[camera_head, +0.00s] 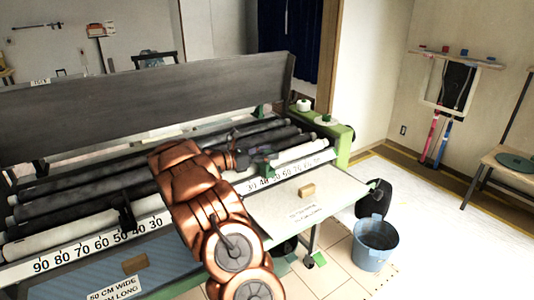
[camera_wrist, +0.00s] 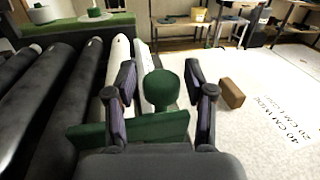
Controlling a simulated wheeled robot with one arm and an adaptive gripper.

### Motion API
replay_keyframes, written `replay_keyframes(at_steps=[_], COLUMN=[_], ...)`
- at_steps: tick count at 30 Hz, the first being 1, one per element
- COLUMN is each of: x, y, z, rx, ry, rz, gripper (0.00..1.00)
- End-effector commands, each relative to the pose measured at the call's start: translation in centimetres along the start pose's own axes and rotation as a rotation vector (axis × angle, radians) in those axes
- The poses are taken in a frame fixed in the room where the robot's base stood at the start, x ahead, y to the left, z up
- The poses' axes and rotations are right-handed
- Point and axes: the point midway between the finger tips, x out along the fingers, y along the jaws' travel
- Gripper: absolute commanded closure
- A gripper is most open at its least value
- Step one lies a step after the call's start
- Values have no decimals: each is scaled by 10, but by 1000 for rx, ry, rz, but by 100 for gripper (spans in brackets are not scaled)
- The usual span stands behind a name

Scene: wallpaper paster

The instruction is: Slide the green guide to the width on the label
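The green guide has a round knob (camera_wrist: 161,88) on top and a flat green plate (camera_wrist: 130,131) at its base in the wrist view. My gripper (camera_wrist: 162,75) is open, with one finger on each side of the knob and a gap on both sides. In the head view the green guide (camera_head: 271,168) shows beside my gripper (camera_head: 262,158), just above the right number scale (camera_head: 290,171), near 40 and 50. Its exact reading is partly hidden. The label on the white sheet (camera_wrist: 276,115) reads 40 CM WIDE, 20 CM LONG in the wrist view.
Dark and white rollers (camera_head: 70,190) run along the machine. A left scale (camera_head: 95,250) runs 90 to 30, above a label (camera_head: 118,291) reading 50 CM WIDE. A brown block (camera_head: 307,190) lies on the white sheet. A blue bucket (camera_head: 375,245) stands on the floor at right.

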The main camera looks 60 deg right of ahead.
Motion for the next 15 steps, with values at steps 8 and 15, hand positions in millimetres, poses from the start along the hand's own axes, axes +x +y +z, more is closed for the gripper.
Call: replay_keyframes(at_steps=[8, 15], x=[0, -13], y=[0, 0], z=[0, 0], rx=[0, 1], ry=[1, 0], rz=[-1, 1], gripper=[38, 38])
